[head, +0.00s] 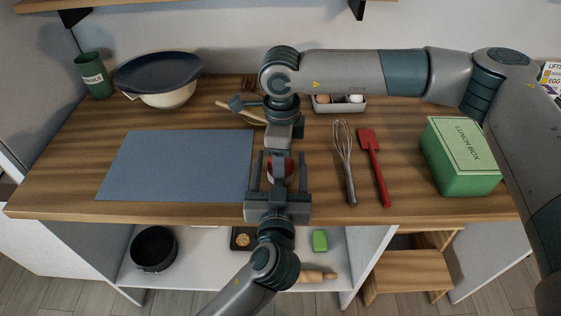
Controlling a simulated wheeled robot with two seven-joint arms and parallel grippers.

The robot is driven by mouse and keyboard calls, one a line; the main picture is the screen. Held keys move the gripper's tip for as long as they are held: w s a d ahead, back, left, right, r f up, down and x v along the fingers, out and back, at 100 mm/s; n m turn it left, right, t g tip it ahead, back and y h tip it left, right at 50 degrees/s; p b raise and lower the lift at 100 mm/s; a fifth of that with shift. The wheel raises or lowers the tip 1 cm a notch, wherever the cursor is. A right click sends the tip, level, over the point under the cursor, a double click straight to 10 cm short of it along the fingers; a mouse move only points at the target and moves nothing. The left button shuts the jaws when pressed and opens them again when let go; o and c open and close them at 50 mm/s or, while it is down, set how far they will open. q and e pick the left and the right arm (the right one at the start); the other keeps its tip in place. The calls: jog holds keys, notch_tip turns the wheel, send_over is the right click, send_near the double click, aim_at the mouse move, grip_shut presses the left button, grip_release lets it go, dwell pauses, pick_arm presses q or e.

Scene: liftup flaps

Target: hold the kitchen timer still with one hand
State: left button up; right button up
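The kitchen timer (289,168) shows only as a small red and dark shape near the table's front edge, right of the blue mat. It is mostly hidden by my two grippers. My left gripper (279,167) comes from the front edge, its two fingers spread wide on either side of the timer. A gap seems to show between these fingers and the red part. My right gripper (281,160) comes from behind, at the timer's far side and top. Its fingertips are hidden or too small to tell whether they touch it.
The blue mat (178,165) lies at left, with a bowl and pan (160,80) behind. A whisk (345,160), red spatula (374,165) and green lunch box (460,156) stand or lie right. A tray (340,106) is behind. Below is a shelf (200,262).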

pick_arm(q)
jog(key=shift+s, duration=0.1)
jog(key=s, duration=1.1)
jog(key=shift+s+a, duration=0.25)
jog(key=shift+s, duration=0.15)
pick_arm(e)
jog(key=o, duration=1.1)
jog(key=shift+c, duration=0.2)
jog(key=shift+r, duration=0.15)
notch_tip(320, 180, up, 12)
jog(key=shift+f, duration=0.1)
